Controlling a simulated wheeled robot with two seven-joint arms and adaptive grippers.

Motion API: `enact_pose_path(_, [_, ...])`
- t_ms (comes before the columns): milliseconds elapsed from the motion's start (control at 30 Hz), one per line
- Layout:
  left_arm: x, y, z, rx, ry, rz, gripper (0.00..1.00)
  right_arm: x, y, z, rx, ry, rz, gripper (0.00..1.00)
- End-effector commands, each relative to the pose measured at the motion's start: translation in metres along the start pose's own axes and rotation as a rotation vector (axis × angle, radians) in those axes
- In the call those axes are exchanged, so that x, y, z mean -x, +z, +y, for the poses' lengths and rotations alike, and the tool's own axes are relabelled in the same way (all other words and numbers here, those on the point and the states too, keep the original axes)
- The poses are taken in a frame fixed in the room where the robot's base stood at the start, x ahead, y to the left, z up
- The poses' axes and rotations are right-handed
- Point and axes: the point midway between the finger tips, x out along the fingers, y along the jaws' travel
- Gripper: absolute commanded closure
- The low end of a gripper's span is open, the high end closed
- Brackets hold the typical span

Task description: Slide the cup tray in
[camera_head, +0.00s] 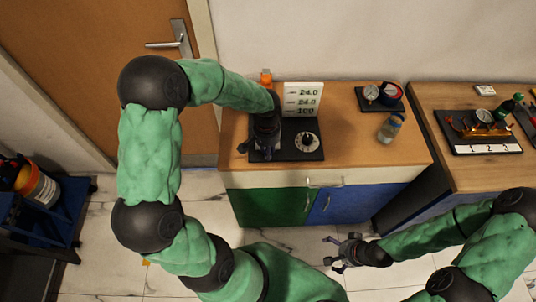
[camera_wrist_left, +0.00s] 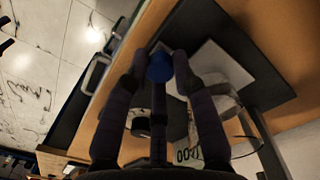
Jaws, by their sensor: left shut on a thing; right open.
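My left gripper (camera_head: 264,154) is at the left part of a black rig base (camera_head: 312,154) on the counter. In the left wrist view its fingers (camera_wrist_left: 160,68) are shut on a blue knob (camera_wrist_left: 159,67). A light grey flat plate (camera_wrist_left: 222,68) lies beyond the fingers on a black surface (camera_wrist_left: 252,40); I cannot tell whether it is the cup tray. A clear rounded rim, perhaps a cup (camera_wrist_left: 243,138), shows behind the right finger. In the head view my left gripper and wrist hide this area. My right gripper (camera_head: 342,253) is open and empty, low in front of the cabinet.
The counter between is clear.

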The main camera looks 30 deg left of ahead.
Motion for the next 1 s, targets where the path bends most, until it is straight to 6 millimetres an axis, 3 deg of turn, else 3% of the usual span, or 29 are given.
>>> enact_pose_path(167, [0.001,-0.017,-0.009,0.000,0.000,0.003,1.00,0.002,0.000,-0.001,0.000,0.000,0.000,0.00])
enact_pose_path(467, [0.001,-0.018,-0.009,0.000,0.001,0.004,1.00,0.002,0.000,-0.001,0.000,0.000,0.000,0.00])
enact_pose_path(500, [0.001,-0.018,-0.009,0.000,0.001,0.004,0.65,0.002,0.000,-0.001,0.000,0.000,0.000,0.00])
enact_pose_path(567, [0.001,-0.018,-0.009,0.000,0.001,0.003,0.50,0.002,0.000,-0.001,0.000,0.000,0.000,0.00])
enact_pose_path(1000, [0.007,-0.018,-0.009,0.001,0.000,0.003,0.50,0.002,0.000,-0.001,0.000,0.000,0.000,0.00])
